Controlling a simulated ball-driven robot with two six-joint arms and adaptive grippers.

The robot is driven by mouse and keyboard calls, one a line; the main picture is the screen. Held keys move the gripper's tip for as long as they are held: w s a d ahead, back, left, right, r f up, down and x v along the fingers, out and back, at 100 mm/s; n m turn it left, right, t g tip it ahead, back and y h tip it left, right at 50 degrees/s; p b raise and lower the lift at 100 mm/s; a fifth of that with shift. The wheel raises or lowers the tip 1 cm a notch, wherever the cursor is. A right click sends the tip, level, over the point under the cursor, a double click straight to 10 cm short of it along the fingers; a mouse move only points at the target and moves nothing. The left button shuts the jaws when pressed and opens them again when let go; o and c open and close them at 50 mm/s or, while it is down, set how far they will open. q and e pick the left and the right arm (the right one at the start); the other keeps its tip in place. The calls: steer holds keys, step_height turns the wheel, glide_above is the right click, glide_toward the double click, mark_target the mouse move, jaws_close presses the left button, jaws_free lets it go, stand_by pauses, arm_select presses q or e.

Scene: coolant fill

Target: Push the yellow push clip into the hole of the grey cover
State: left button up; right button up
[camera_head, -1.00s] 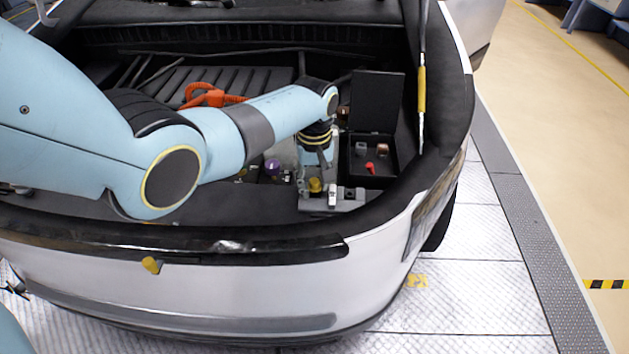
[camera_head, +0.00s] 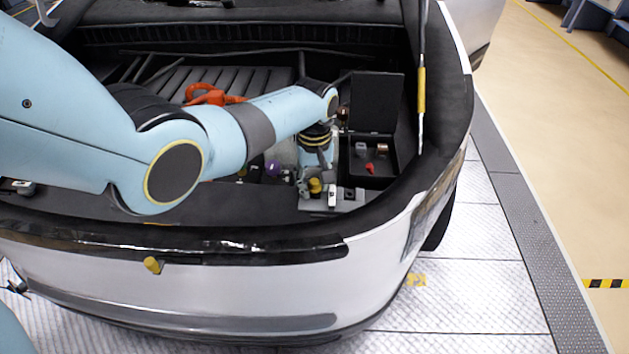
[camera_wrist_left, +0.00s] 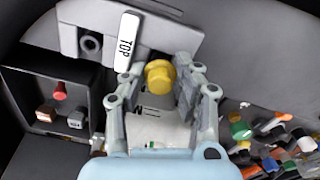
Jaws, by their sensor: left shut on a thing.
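The yellow push clip (camera_wrist_left: 159,76) is between the fingertips of my left gripper (camera_wrist_left: 162,72), which is shut on it. In the head view the clip (camera_head: 315,186) shows just beneath the left gripper (camera_head: 318,180). The clip is over or against the grey cover (camera_wrist_left: 186,42); I cannot tell how deep it sits, since its underside is hidden. The cover also shows in the head view (camera_head: 343,205). A white tag marked TOP (camera_wrist_left: 127,42) stands beside the clip. A dark square opening (camera_wrist_left: 90,44) is in the cover beyond the tag. My right gripper is not in view.
A black open box (camera_head: 372,181) with several small parts stands right of the cover. An orange plug with cable (camera_head: 207,95) lies behind my left arm. Several coloured caps (camera_wrist_left: 270,135) crowd the wrist view's right. Another yellow piece (camera_head: 152,265) is on the white bumper.

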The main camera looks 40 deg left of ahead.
mark_target(314, 181)
arm_select(q)
steer(key=shift+f+b, duration=0.55)
steer(key=shift+f, duration=0.15)
steer(key=o, duration=0.8)
steer(key=shift+r, duration=0.1)
steer(key=shift+r, duration=0.3)
step_height(314, 181, up, 11)
steer(key=shift+r, duration=0.15)
steer(key=shift+c, duration=0.2)
